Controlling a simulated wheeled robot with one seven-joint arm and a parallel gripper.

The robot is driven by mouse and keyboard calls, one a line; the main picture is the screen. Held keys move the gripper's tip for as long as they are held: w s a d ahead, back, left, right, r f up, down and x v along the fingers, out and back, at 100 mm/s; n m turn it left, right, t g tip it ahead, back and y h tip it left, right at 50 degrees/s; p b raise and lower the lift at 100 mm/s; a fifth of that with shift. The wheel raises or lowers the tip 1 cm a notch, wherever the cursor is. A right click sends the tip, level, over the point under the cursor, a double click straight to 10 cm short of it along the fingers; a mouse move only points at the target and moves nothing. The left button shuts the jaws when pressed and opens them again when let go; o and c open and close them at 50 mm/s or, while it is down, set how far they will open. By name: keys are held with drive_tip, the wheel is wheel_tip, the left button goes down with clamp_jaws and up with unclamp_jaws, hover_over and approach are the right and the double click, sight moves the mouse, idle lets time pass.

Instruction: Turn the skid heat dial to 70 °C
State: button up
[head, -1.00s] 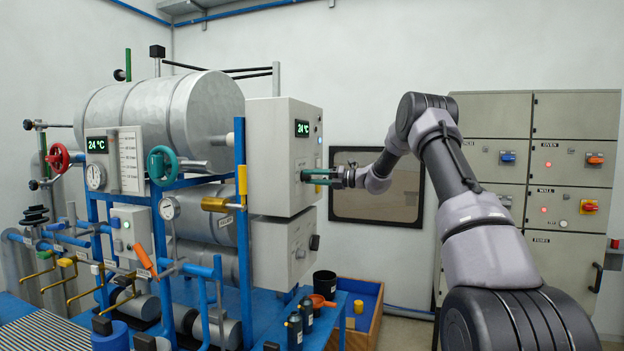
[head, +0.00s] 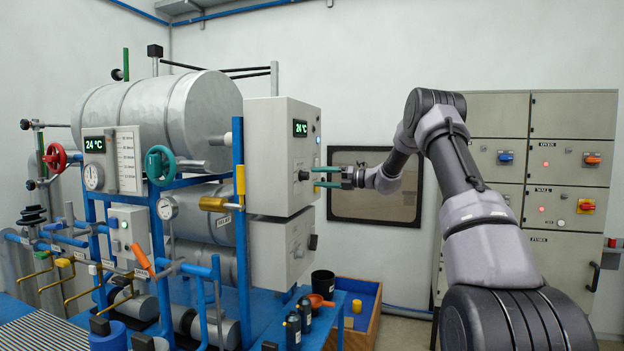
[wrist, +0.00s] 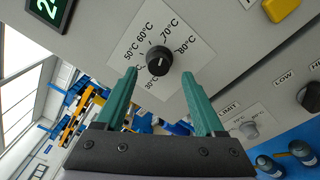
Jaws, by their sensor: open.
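The skid heat dial is a round black knob (wrist: 158,61) on a white scale plate marked in °C, with 50, 60, 70 and 80 readable around it. A short white mark shows on the knob, but which label it points at is too small to tell. In the head view the dial (head: 303,175) sits on the right face of the upper grey box (head: 268,150), whose green display (head: 300,128) reads 24 °C. My gripper (head: 316,176) is open and empty just right of the dial. In the wrist view its green fingers (wrist: 158,72) straddle the knob with gaps on both sides.
A lower grey box (head: 280,250) with another black knob (head: 313,242) is below. A LIMIT knob (wrist: 249,129) and a yellow button (wrist: 281,9) are near the dial. A wall cabinet (head: 570,170) stands at right. Wall and free space lie behind my gripper.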

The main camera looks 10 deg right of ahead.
drive_tip(key=v, duration=0.7)
